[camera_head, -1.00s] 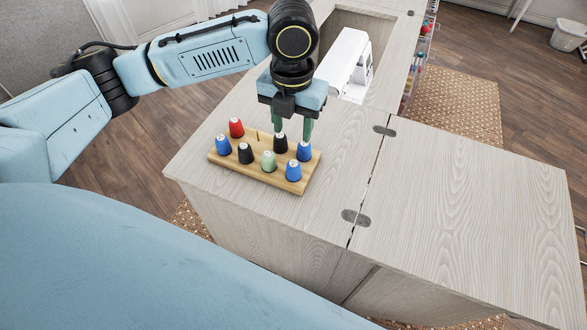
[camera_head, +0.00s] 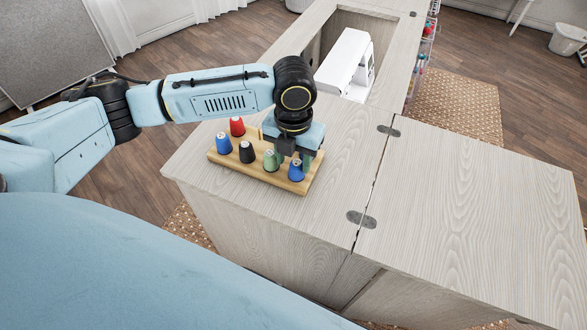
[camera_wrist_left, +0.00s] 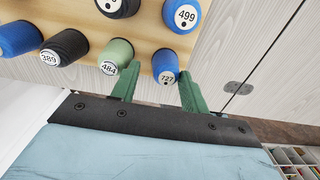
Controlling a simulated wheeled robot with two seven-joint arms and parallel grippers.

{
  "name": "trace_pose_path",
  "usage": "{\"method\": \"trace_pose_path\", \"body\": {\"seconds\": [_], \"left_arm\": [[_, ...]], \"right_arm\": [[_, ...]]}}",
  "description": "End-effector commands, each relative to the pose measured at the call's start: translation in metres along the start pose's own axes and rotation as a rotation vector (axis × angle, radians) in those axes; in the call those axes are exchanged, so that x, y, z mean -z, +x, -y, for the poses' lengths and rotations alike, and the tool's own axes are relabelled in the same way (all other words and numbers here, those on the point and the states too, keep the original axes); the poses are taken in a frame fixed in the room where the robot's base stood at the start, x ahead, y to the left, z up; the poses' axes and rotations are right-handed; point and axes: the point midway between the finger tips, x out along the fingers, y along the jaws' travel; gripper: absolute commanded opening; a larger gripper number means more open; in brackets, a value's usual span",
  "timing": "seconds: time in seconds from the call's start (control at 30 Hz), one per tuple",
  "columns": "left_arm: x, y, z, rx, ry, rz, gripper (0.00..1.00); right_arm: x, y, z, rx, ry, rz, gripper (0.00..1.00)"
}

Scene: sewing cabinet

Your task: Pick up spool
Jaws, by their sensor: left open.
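A wooden rack (camera_head: 226,161) holds upright spools on the cabinet top. In the head view a red spool (camera_head: 237,127), a blue spool (camera_head: 223,145), a black spool (camera_head: 247,153), a green spool (camera_head: 270,161) and a front-right blue spool (camera_head: 296,172) show. My left gripper (camera_head: 294,162) is low over the rack's right end and hides the spools behind. In the left wrist view its open fingers (camera_wrist_left: 160,88) flank the blue spool marked 727 (camera_wrist_left: 164,64). The green spool 484 (camera_wrist_left: 116,54) is close beside one finger. Blue spool 499 (camera_wrist_left: 180,14) stands farther back.
A white sewing machine (camera_head: 345,66) sits in the cabinet's recess behind. The right-hand leaf of the cabinet top (camera_head: 470,200) is clear, with metal hinges (camera_head: 361,219) along the seam. The rack stands near the top's front-left edge.

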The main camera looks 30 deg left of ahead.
Motion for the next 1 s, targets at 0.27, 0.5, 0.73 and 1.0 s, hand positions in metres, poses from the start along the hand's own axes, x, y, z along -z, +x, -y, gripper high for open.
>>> {"method": "trace_pose_path", "body": {"seconds": [0.27, 0.5, 0.73, 1.0], "left_arm": [[0.0, 0.03, 0.0, 0.0, 0.001, 0.001, 0.45], [0.0, 0.03, 0.0, -0.001, 0.0, 0.001, 0.27], [0.0, 0.03, -0.001, -0.002, -0.001, 0.001, 0.12], [0.0, 0.03, -0.002, -0.004, -0.002, 0.001, 0.12]], "right_arm": [[-0.006, 0.01, -0.004, -0.006, -0.016, -0.014, 0.36], [-0.006, 0.01, -0.004, -0.006, -0.019, -0.019, 0.36], [-0.005, 0.01, -0.004, -0.006, -0.022, -0.022, 0.36], [-0.005, 0.009, -0.004, -0.007, -0.025, -0.023, 0.36]]}}
